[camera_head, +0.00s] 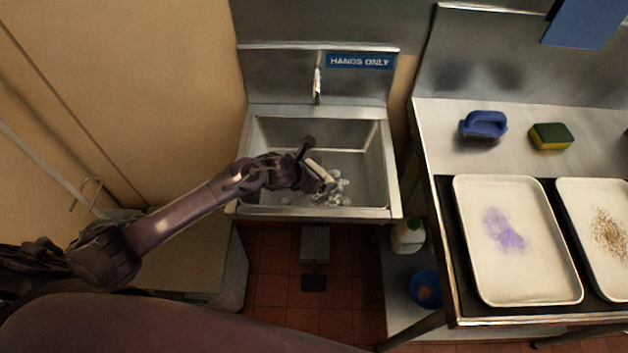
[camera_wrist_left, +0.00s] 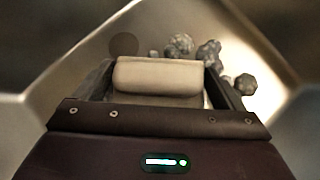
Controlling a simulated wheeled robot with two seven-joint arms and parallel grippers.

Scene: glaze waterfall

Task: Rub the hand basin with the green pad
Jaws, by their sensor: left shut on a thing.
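The steel hand basin (camera_head: 359,135) is under a "HANDS ONLY" sign. My left gripper (camera_head: 322,182) reaches down into it and is shut on a pale beige block (camera_wrist_left: 160,76), seen between the fingers in the left wrist view. I cannot tell whether the block touches the basin floor. Several grey crumpled lumps (camera_wrist_left: 208,52) lie in the basin beyond and beside the fingers. My right gripper is not in view.
A tap (camera_head: 317,86) stands over the basin's back. On the right counter (camera_head: 440,135) are a blue-handled brush (camera_head: 484,124) and two white trays, one with a purple smear (camera_head: 505,232), one with brown crumbs (camera_head: 610,236). A white bottle (camera_head: 408,236) stands below.

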